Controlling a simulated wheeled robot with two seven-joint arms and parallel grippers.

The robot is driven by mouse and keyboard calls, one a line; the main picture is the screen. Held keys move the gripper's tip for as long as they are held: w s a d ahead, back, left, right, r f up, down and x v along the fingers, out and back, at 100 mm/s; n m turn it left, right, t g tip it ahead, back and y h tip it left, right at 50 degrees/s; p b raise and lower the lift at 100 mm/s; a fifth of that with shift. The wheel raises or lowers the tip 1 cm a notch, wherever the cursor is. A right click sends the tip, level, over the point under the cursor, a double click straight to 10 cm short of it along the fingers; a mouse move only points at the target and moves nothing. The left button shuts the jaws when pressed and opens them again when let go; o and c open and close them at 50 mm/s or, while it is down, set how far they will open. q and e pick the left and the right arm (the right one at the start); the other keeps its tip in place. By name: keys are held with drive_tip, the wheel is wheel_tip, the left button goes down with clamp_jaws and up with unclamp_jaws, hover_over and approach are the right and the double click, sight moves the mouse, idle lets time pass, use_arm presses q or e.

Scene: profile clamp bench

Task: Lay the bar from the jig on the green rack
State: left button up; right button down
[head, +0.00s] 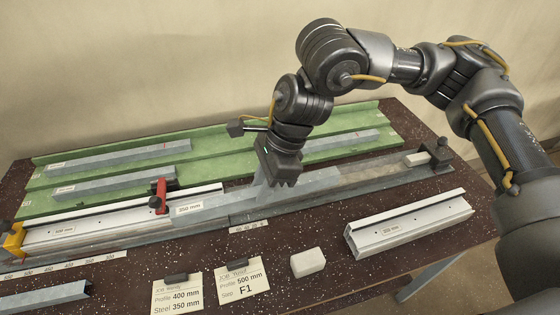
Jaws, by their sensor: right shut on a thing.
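A grey steel bar labelled 350 mm (215,204) lies along the jig (395,170), a long channel with a yellow stop at the left and a dark end block at the right. My right gripper (268,186) points down over the bar's middle and is shut on it. The bar looks level and in line with the channel; I cannot tell whether it is clear of the jig floor. The green rack (225,150) stands behind the jig, with grey bars lying on its tiers. My left gripper is not in view.
A red clamp (159,194) stands on the jig left of the bar. A white aluminium profile (408,223) lies at the front right. A small white block (307,262) and two job cards (178,295) lie in front. Another bar (45,297) lies at the front left.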

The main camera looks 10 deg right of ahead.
drive_tip(key=s+d+f+n+g+h, duration=0.1)
drive_tip(key=s+f+n+g+h, duration=0.1)
drive_tip(key=n, duration=0.6)
drive_tip(key=s+d+f+n+g+h, duration=0.1)
drive_tip(key=s+f+n+g+h, duration=0.1)
drive_tip(key=f+n, duration=0.3)
drive_tip(key=n, duration=0.3)
drive_tip(key=shift+s+d+f+n, duration=0.25)
drive_tip(key=shift+f+n, duration=0.05)
